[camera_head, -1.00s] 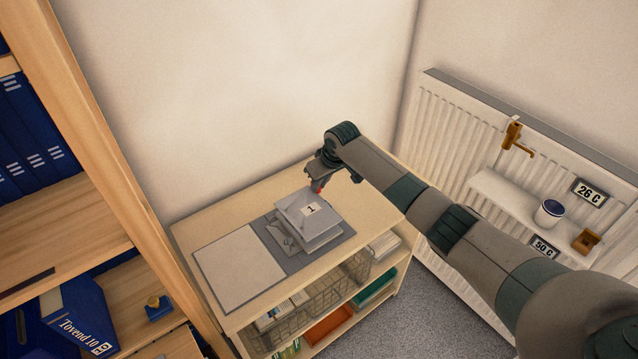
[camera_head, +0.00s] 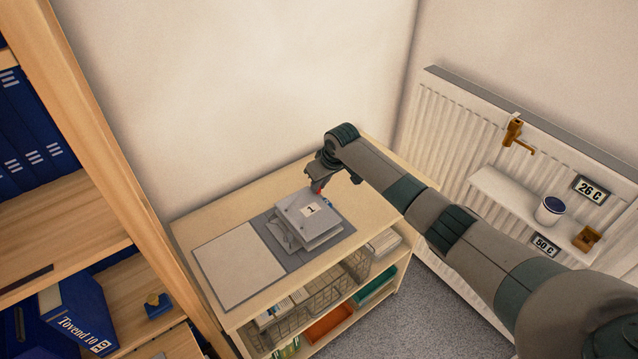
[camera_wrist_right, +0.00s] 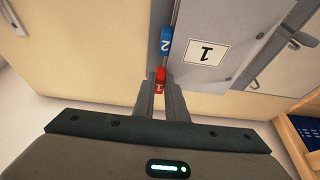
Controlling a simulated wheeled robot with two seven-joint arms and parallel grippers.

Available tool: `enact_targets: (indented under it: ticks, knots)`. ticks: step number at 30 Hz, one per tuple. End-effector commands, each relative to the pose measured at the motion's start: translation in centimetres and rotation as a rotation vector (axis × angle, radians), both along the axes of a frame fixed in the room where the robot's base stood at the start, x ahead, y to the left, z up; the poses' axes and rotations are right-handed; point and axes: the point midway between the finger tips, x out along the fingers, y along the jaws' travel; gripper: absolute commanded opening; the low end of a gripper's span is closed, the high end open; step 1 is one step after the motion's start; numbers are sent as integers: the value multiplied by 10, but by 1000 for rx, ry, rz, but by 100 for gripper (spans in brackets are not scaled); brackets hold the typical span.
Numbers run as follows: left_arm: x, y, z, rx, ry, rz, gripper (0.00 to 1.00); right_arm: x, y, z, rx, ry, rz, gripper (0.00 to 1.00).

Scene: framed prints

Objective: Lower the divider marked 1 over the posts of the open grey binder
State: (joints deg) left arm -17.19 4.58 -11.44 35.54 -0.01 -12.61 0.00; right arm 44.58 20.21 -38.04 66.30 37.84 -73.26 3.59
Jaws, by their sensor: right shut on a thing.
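The grey divider marked 1 (camera_head: 322,226) is held over the right half of the open grey binder (camera_head: 263,222), which lies on top of a low shelf. My right gripper (camera_head: 318,186) is shut on the divider's red tab (camera_wrist_right: 160,82), at its far edge. In the right wrist view the divider's label 1 (camera_wrist_right: 206,54) shows close beyond the fingers (camera_wrist_right: 161,88). A blue tab marked 2 (camera_wrist_right: 166,42) shows beside the red one. The binder's posts are hard to make out; whether they pass through the divider cannot be told. My left gripper is not in view.
The low shelf (camera_head: 215,218) has a bare strip behind the binder. A wire basket (camera_head: 315,293) sits underneath. A radiator (camera_head: 455,125) with a small ledge and cup (camera_head: 549,210) is at right. A tall wooden bookcase (camera_head: 90,130) stands at left.

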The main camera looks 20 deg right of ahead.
Motion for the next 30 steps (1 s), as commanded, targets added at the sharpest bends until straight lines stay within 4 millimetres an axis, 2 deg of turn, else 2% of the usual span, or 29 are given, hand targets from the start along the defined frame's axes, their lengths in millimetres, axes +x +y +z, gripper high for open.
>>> enact_targets:
  ticks: [30]
  knots:
    - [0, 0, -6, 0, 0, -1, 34, 0, 0, -16, 0, 1, 0, 0]
